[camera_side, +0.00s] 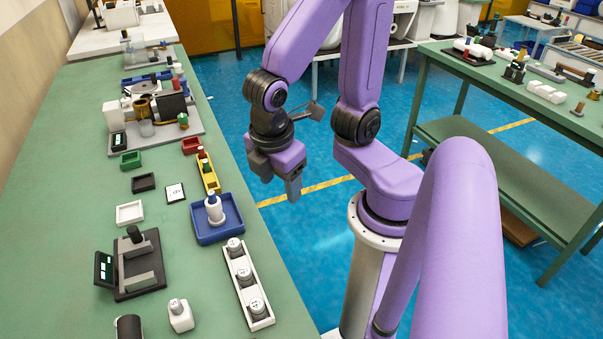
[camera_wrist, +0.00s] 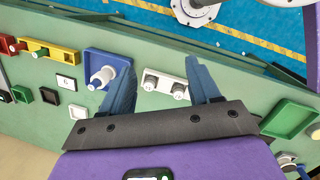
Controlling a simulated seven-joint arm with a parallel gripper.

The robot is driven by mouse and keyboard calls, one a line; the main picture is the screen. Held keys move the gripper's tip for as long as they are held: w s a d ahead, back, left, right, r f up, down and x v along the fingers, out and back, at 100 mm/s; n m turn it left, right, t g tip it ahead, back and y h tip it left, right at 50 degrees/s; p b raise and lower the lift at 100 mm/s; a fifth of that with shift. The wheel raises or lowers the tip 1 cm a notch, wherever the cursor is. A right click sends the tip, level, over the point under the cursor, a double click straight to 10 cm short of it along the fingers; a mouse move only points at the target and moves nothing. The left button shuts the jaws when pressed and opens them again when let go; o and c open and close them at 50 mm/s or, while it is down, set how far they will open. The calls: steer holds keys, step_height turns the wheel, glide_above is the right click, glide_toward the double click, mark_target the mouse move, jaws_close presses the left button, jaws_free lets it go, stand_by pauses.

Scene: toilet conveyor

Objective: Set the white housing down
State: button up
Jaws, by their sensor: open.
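In the wrist view the same white housing (camera_wrist: 103,76) lies inside the blue tray (camera_wrist: 93,54), left of my fingers. My gripper (camera_side: 281,188) is open and empty in the side view, raised beyond the bench's right edge and apart from the housing. In the wrist view its two spread fingers (camera_wrist: 160,72) frame a white rack, with nothing held between them.
The white rack (camera_side: 231,259) with three round pieces stands beside the blue tray. A yellow tray (camera_side: 211,184), a white tray (camera_side: 130,203) and a black fixture (camera_side: 138,291) lie nearby. A small white bottle-like part (camera_side: 181,325) stands near the front. Bare bench shows between them.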

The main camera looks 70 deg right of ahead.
steer(key=shift+s+d+r+m+y, duration=0.15)
steer(key=shift+s+r+m+y, duration=0.15)
steer(key=shift+s+y, duration=0.25)
steer(key=shift+s+d+r+m+y, duration=0.2)
steer(key=shift+s+r+y, duration=0.1)
steer(key=shift+s, duration=0.5)
steer(key=shift+s+d+r+m+y, duration=0.15)
steer(key=shift+s+r+m+y, duration=0.1)
steer(key=shift+s+y, duration=0.3)
